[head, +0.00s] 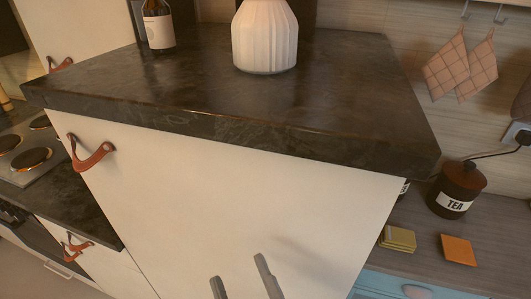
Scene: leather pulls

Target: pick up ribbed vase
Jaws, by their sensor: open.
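The ribbed vase (265,42) is white with vertical ribs and stands upright on the dark stone countertop (200,92), at the top middle of the head view. Its top is cut off by the frame edge. My gripper (239,274) shows at the bottom edge as two separate grey fingertips, open with nothing seen between them. It is in front of the white cabinet front, well below the vase in the picture and apart from it.
A dark bottle (158,24) stands left of the vase. The countertop's thick front edge (230,128) lies between my gripper and the vase in the picture. The countertop right of the vase is clear. A tea jar (457,190) stands on the lower right surface.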

